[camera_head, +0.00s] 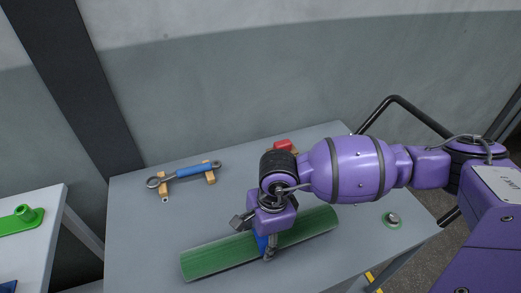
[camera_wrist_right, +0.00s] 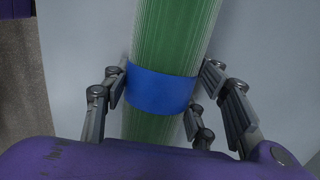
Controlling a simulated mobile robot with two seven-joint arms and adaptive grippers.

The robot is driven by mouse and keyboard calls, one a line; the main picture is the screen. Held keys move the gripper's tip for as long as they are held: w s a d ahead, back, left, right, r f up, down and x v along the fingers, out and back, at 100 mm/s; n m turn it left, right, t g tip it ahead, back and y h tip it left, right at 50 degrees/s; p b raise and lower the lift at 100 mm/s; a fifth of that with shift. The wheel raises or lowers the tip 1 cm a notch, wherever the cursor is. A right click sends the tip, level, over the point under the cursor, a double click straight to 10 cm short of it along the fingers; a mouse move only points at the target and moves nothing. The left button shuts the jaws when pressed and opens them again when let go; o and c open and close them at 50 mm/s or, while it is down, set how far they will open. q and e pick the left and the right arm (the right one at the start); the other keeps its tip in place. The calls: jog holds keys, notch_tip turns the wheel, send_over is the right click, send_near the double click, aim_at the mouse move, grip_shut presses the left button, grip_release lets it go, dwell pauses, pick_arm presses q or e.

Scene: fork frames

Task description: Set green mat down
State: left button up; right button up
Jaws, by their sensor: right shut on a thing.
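The green mat (camera_head: 215,256) is a rolled-up cylinder with a blue band around its middle. It lies slantwise over the front part of the grey table in the head view; I cannot tell whether it touches the table. My right gripper (camera_head: 266,248) is over the roll's middle, shut on it at the blue band. In the right wrist view the fingers of my right gripper (camera_wrist_right: 163,98) stand on both sides of the blue band (camera_wrist_right: 162,88), and the green roll (camera_wrist_right: 180,30) runs up and down between them. My left gripper is not in view.
A white table with a green item (camera_head: 20,219) stands at left.

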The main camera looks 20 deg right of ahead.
jog(key=shift+f, duration=0.15)
jog(key=o, duration=1.7)
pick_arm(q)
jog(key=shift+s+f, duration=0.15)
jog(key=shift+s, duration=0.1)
pick_arm(e)
jog(key=shift+o, duration=0.2)
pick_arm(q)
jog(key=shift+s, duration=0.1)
pick_arm(e)
jog(key=shift+r, duration=0.5)
jog(key=r, duration=0.3)
jog(key=d+r, duration=0.1)
jog(key=r, duration=0.7)
jog(key=shift+d+r, duration=0.2)
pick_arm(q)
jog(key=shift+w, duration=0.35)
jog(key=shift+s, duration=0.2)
